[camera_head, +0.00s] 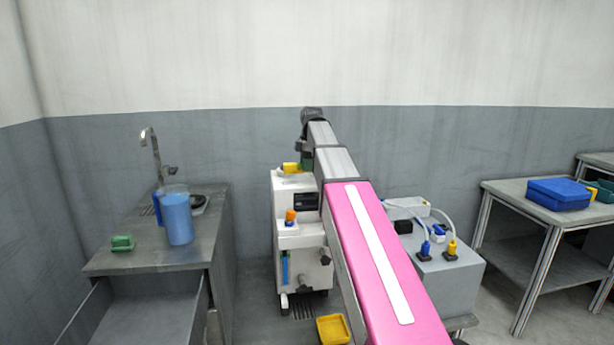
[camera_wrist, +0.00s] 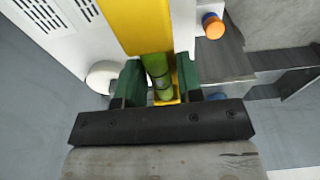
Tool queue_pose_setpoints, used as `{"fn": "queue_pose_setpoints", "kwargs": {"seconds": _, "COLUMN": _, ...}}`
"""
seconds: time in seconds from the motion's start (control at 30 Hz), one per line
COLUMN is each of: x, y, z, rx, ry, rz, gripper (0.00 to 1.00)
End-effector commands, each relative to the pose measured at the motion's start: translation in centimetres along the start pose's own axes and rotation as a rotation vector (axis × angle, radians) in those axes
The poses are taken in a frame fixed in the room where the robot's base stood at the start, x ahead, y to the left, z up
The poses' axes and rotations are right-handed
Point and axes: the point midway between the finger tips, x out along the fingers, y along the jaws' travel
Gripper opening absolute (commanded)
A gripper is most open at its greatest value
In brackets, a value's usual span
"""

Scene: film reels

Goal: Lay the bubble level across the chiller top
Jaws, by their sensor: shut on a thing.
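The white chiller (camera_head: 283,205) stands against the back wall, left of my pink arm. The yellow bubble level (camera_head: 291,167) shows at the chiller's top edge, partly hidden by my arm. In the wrist view the level (camera_wrist: 147,28) is a yellow bar with a green vial, running away from my gripper (camera_wrist: 160,84). My gripper's two green fingers are shut on the level at the vial. In the head view my gripper is mostly hidden at the far end of the arm. I cannot tell whether the level touches the chiller top.
An orange cap (camera_head: 290,215) sits on the chiller's front ledge. A sink bench (camera_head: 105,262) with a blue jug (camera_head: 177,218) is left. A grey box (camera_head: 450,285) with cables is right of my arm. A yellow bin (camera_head: 333,330) lies low in front.

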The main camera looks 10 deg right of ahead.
Motion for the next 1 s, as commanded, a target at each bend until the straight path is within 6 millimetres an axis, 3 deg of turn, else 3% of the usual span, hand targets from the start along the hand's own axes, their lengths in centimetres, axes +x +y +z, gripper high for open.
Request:
{"fn": "queue_pose_setpoints", "kwargs": {"seconds": 0.17, "x": 0.9, "y": 0.1, "z": 0.4, "rx": 0.000, "ry": 0.000, "rz": -0.001, "gripper": 0.07}}
{"fn": "queue_pose_setpoints", "kwargs": {"seconds": 0.4, "x": 3.9, "y": 0.0, "z": 0.7, "rx": 0.000, "ry": 0.000, "rz": -0.002, "gripper": 0.07}}
{"fn": "queue_pose_setpoints", "kwargs": {"seconds": 0.77, "x": 4.3, "y": 0.1, "z": 0.8, "rx": 0.000, "ry": 0.000, "rz": 0.000, "gripper": 0.07}}
{"fn": "queue_pose_setpoints", "kwargs": {"seconds": 0.8, "x": 4.3, "y": 0.1, "z": 0.8, "rx": 0.000, "ry": 0.000, "rz": 0.000, "gripper": 0.43}}
{"fn": "queue_pose_setpoints", "kwargs": {"seconds": 0.83, "x": 4.3, "y": 0.1, "z": 0.8, "rx": 0.000, "ry": 0.000, "rz": 0.000, "gripper": 0.53}}
{"fn": "queue_pose_setpoints", "kwargs": {"seconds": 0.87, "x": 4.3, "y": 0.1, "z": 0.7, "rx": 0.000, "ry": 0.000, "rz": 0.000, "gripper": 0.59}}
{"fn": "queue_pose_setpoints", "kwargs": {"seconds": 1.0, "x": 4.2, "y": 0.1, "z": 0.7, "rx": 0.000, "ry": 0.000, "rz": 0.000, "gripper": 0.59}}
